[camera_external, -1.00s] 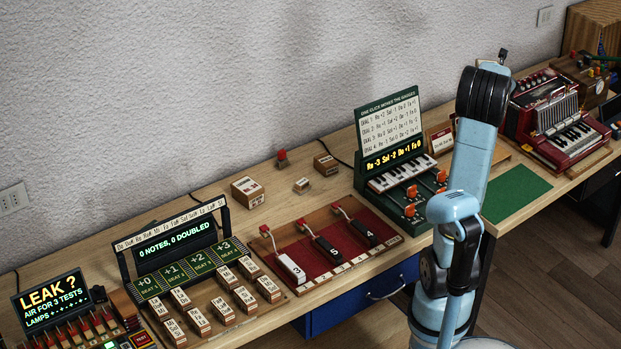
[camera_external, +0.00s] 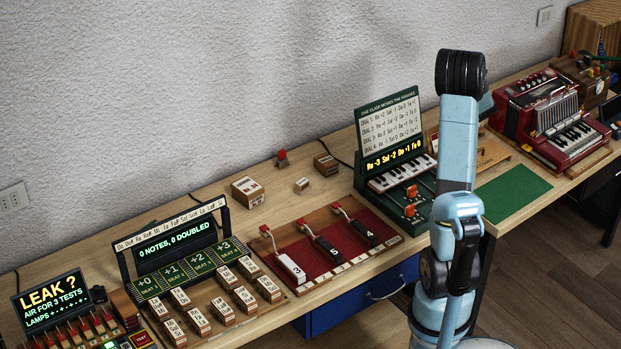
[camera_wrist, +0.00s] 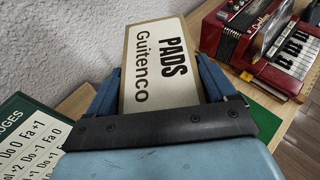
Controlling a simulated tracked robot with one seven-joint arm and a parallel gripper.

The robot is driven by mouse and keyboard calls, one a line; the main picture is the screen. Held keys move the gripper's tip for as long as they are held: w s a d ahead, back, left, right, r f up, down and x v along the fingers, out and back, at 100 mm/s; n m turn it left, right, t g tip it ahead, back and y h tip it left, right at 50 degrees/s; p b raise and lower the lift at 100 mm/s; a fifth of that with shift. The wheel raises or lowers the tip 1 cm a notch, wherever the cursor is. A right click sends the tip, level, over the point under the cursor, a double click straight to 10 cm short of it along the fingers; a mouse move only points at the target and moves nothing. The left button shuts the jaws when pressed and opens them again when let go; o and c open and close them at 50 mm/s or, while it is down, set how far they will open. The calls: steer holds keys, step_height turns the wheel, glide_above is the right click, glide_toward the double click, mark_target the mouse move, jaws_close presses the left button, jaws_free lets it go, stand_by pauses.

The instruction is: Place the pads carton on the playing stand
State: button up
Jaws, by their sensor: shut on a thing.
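The pads carton (camera_wrist: 160,62) is a cream box printed "PADS Guitenco", with brown edges. It fills the middle of the wrist view. My gripper (camera_wrist: 158,84) is shut on it, with a blue finger on each side. In the external view my arm hides both the gripper and the carton. A low light-wood piece (camera_external: 492,153) stands partly behind my arm, left of the red accordion (camera_external: 552,115); I cannot tell if it is the playing stand. The accordion also shows at upper right in the wrist view (camera_wrist: 268,45).
A green mat (camera_external: 515,193) lies bare at the bench's front. The green device with an upright card (camera_external: 390,122) stands left of my arm. A red-bedded lever board (camera_external: 328,245) and small boxes (camera_external: 247,191) are farther left. A rough wall closes the back.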

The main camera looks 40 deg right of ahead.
steer(key=shift+s, duration=0.1)
steer(key=shift+s+d+f, duration=0.2)
steer(key=s+d+f+n+t+y, duration=0.2)
steer(key=s+f+n+y, duration=0.2)
steer(key=s+f, duration=0.65)
steer(key=s+a+f+n+t+y, duration=0.1)
steer(key=s+a+f+n+y, duration=0.1)
steer(key=s+a, duration=0.35)
steer(key=s+a+f+n+y, duration=0.2)
steer(key=s+a+f+y, duration=0.1)
steer(key=s, duration=0.6)
glide_above(503, 203)
steer(key=shift+f, duration=4.8)
steer(key=shift+w+f, duration=0.1)
steer(key=shift+f, duration=1.5)
steer(key=shift+f, duration=0.15)
